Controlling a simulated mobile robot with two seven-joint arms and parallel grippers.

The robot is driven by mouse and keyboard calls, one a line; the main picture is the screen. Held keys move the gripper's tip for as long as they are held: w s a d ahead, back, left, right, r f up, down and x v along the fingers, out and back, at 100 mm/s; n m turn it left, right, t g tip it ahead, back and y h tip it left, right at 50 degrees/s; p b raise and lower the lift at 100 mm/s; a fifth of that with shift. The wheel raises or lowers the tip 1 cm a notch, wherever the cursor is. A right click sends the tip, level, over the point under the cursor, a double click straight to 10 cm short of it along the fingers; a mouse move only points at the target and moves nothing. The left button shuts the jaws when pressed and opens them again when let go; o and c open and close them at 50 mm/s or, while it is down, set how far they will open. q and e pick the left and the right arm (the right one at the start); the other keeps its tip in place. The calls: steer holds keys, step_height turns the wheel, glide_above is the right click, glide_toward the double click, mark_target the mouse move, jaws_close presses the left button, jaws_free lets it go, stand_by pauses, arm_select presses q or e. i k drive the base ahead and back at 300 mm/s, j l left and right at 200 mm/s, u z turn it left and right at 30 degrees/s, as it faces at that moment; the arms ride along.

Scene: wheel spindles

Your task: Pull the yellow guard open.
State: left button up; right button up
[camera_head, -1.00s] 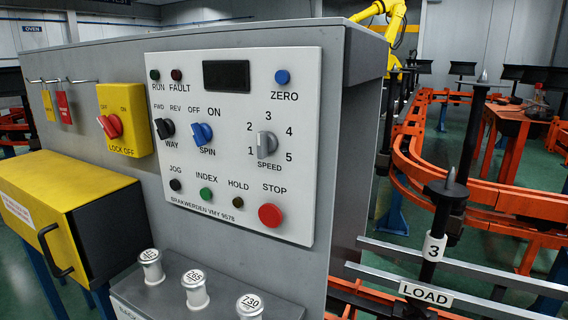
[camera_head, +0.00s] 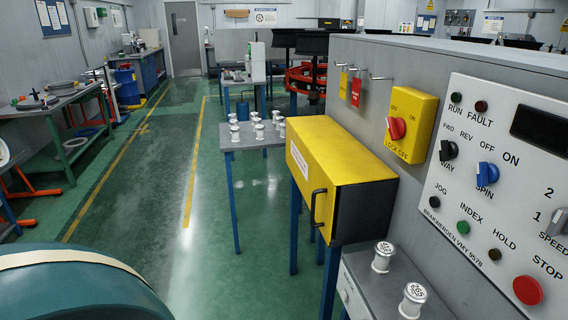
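The yellow guard (camera_head: 335,158) is a box-shaped cover with a black end panel, right of centre, beside the grey machine cabinet. Neither of my grippers shows in the head view.
The control panel (camera_head: 500,190) and yellow lock-off switch (camera_head: 411,122) are on the cabinet at right. Silver spools (camera_head: 383,257) stand on a grey ledge below the guard. A small table (camera_head: 240,140) with several spools stands behind. A dark teal rounded object (camera_head: 75,285) fills the lower left. Green floor at left centre is clear.

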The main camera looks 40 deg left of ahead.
mark_target(321, 155)
steer(key=u, duration=1.15)
steer(key=j, duration=0.1)
steer(key=i, duration=0.05)
